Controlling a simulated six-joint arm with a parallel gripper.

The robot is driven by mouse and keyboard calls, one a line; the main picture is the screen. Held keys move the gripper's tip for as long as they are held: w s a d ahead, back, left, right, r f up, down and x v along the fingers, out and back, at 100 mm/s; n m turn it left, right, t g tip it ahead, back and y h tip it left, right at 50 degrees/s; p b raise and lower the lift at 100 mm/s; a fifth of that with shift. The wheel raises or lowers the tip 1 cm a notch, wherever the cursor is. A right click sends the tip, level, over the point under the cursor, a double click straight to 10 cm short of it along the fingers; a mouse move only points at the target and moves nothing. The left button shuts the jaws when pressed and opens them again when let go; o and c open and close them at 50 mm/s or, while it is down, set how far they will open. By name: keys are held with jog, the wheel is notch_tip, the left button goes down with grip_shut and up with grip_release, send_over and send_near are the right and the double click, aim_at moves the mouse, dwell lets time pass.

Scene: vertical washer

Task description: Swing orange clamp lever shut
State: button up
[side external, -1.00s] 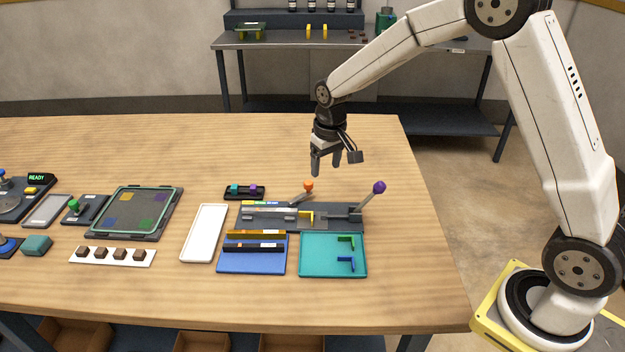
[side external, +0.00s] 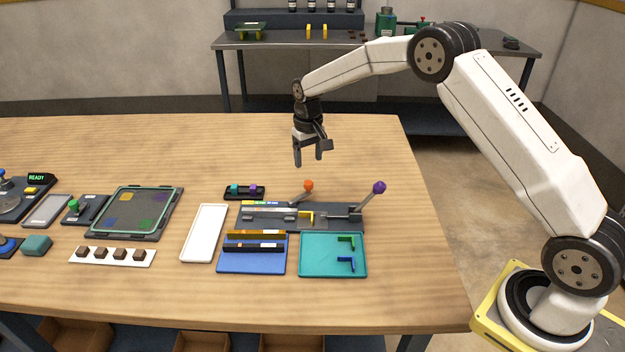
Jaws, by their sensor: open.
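The orange clamp lever (side external: 308,186) has a round orange knob on a grey arm. It stands tilted up to the right from the dark grey fixture (side external: 285,222). A second lever with a purple knob (side external: 379,187) tilts up at the fixture's right end. My gripper (side external: 308,160) is open and empty, pointing down. In the picture it is just above the orange knob, apart from it; its exact distance in depth I cannot tell.
A teal tray (side external: 333,272) with green and blue brackets and a blue tray (side external: 251,268) with bars lie in front of the fixture. A white tray (side external: 204,233) lies to the left. A small dark block (side external: 244,198) with teal and purple parts sits behind.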

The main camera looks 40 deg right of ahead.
aim_at(308, 182)
jog(key=shift+f, duration=3.75)
grip_shut()
